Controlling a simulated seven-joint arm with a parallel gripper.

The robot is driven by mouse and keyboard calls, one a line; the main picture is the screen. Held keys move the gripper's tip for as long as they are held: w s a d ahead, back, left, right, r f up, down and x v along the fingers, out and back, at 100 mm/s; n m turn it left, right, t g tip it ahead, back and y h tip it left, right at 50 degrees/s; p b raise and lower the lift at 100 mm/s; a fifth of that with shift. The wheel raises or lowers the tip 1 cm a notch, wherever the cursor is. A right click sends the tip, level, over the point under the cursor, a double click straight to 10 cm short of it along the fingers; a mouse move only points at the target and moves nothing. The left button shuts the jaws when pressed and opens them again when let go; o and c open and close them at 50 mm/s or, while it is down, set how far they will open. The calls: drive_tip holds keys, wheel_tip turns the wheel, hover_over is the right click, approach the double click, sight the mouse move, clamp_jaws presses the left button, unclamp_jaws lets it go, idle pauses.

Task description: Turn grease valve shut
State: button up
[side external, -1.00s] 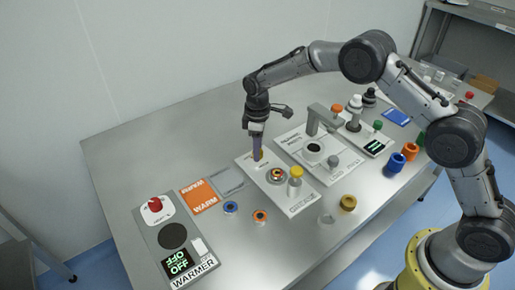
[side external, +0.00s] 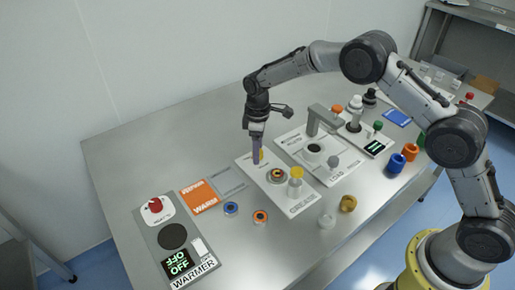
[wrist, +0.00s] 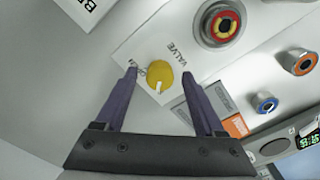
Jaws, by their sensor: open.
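The grease valve is a yellow round knob (wrist: 160,75) with a pale pointer line, on a white panel marked VALVE. In the side view the yellow knob (side external: 261,155) is partly hidden by my gripper. My gripper (wrist: 165,78) is open, with its two purple fingers on either side of the knob in the wrist view. In the side view my gripper (side external: 256,158) points down at the back end of the GREASE panel (side external: 265,176). I cannot tell whether the fingers touch the knob.
The WARMER unit (side external: 195,270) is at front left. The back left table is clear.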

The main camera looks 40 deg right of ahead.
wheel_tip(320, 180, up, 14)
idle(0.5)
drive_tip(key=shift+d, duration=0.1)
